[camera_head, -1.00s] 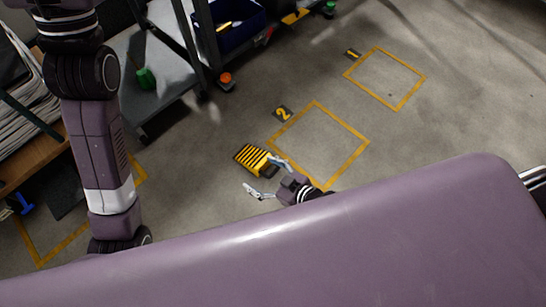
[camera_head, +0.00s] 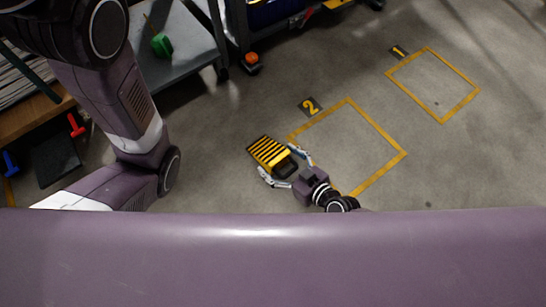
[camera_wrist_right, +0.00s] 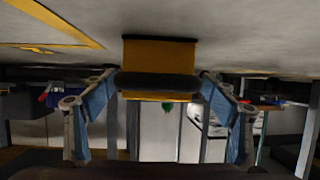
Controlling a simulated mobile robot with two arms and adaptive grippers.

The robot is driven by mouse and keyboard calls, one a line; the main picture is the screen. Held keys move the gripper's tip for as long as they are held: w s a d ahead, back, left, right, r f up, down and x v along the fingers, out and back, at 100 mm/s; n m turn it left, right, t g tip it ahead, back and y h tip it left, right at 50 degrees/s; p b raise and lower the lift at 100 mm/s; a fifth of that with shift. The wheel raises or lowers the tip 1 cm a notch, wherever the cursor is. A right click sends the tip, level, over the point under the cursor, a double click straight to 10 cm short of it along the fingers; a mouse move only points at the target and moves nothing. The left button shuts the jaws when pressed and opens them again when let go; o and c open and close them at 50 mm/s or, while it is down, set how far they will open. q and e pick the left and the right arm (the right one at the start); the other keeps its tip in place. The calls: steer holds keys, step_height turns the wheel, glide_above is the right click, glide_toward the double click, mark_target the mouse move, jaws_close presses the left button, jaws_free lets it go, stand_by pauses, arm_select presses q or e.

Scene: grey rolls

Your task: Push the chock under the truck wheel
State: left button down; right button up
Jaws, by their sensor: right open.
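The chock (camera_head: 265,150) is a wedge with yellow and black stripes and a dark end. It lies on the grey floor just left of the yellow square marked 2. My right gripper (camera_head: 285,168) is open, with one finger on each side of the chock's dark end. I cannot tell whether the fingers touch it. In the right wrist view the chock's yellow face (camera_wrist_right: 160,50) and dark bar show ahead between the spread fingers (camera_wrist_right: 155,95). My left arm shows at the left, but its gripper is out of view. I see no truck wheel.
Yellow floor squares 2 (camera_head: 376,122) and 1 (camera_head: 460,72) are empty. A grey wheeled cart (camera_head: 185,62) with a green object (camera_head: 162,45) stands behind, left of the chock. Bare floor lies around the chock and to the right.

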mark_target(272, 153)
steer(key=b+x, duration=0.1)
steer(key=x, duration=0.2)
steer(key=shift+w, duration=0.3)
steer(key=shift+c, duration=0.2)
steer(key=c, duration=1.5)
steer(key=shift+c, duration=0.6)
steer(key=shift+r, duration=0.15)
